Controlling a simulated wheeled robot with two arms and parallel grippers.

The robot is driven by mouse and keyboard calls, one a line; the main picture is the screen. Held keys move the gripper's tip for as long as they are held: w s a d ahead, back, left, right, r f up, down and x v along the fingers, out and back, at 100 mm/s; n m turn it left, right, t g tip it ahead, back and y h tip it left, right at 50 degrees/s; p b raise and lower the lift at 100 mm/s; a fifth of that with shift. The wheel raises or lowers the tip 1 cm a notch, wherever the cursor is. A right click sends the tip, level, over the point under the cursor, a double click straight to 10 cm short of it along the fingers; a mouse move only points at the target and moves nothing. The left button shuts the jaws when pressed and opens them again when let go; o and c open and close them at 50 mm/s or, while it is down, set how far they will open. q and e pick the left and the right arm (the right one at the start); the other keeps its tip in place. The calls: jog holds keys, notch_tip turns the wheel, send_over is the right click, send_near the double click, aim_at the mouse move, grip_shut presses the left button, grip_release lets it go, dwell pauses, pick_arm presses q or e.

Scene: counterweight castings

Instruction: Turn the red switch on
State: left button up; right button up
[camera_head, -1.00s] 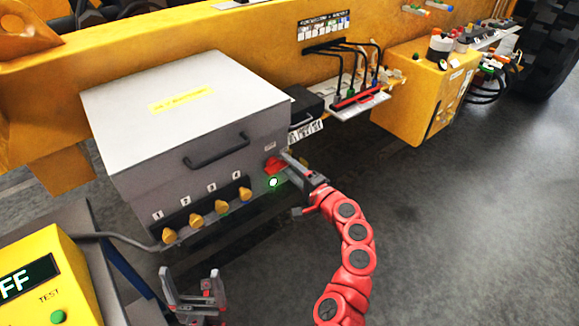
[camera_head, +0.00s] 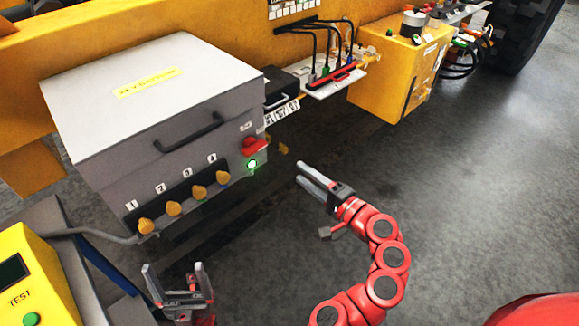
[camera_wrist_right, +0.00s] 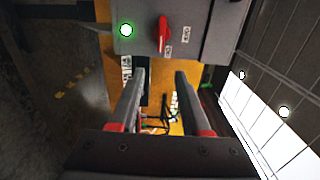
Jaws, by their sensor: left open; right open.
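The red switch (camera_head: 254,146) is on the right side of the grey box (camera_head: 160,95), just above a lit green lamp (camera_head: 252,164). In the right wrist view the red switch (camera_wrist_right: 163,33) stands lengthwise up the picture, beside the lit green lamp (camera_wrist_right: 126,30). My right gripper (camera_head: 299,174) is open and empty, to the right of the switch and apart from it. Its two fingers (camera_wrist_right: 160,76) point toward the box side in the wrist view. My left gripper (camera_head: 173,268) is open and empty, in front of the box near the bottom edge.
Several yellow knobs (camera_head: 173,208) line the box front. A yellow test unit (camera_head: 45,285) with a green button is at lower left. A cabled connector panel (camera_head: 335,78) and a yellow cabinet (camera_head: 395,75) are behind.

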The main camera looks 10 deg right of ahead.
jog(key=shift+v, duration=1.5)
